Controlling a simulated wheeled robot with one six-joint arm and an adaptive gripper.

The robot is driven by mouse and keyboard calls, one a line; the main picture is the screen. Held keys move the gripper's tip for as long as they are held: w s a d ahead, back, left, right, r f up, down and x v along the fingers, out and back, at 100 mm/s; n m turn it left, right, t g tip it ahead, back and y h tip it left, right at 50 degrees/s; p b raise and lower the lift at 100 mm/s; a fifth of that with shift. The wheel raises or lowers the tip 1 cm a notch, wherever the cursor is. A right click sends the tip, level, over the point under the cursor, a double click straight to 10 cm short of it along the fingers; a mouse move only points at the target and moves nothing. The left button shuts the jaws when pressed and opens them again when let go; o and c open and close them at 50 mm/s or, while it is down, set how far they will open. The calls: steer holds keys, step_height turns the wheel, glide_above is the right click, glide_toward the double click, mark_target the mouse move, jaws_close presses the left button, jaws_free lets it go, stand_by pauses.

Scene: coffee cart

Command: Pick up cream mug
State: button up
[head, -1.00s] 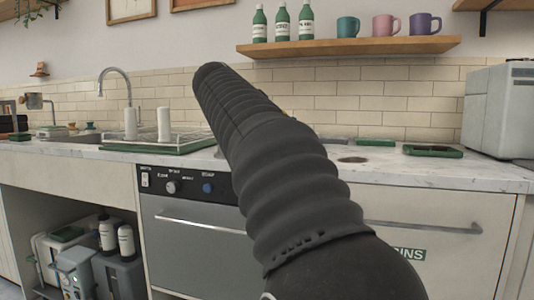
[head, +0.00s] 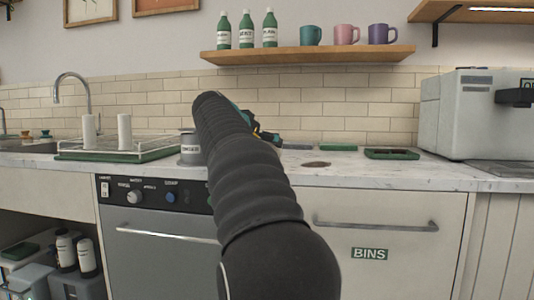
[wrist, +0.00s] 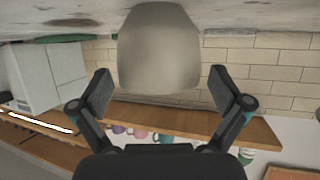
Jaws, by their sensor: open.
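In the wrist view, which is upside down, a plain cream-grey rounded vessel (wrist: 158,50), which looks like the cream mug, stands on the marble counter. No handle shows on it. My gripper (wrist: 161,88) is open, with one finger on either side of the vessel's near end in the picture. A gap shows on each side, and I cannot tell the remaining depth to it. In the head view my black arm hides the vessel and most of my gripper; only small dark, teal and yellow parts show right of the arm.
A grey canister (head: 190,148) stands just left of my arm. A dish rack (head: 125,146) is further left. A green-edged tray (head: 391,154) and a grey machine (head: 468,115) are to the right. Mugs and bottles stand on the wooden shelf (head: 310,55) above.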

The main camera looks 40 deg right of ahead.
steer(key=x, duration=0.4)
steer(key=shift+s, duration=0.1)
steer(key=shift+r, duration=0.15)
steer(key=c, duration=1.3)
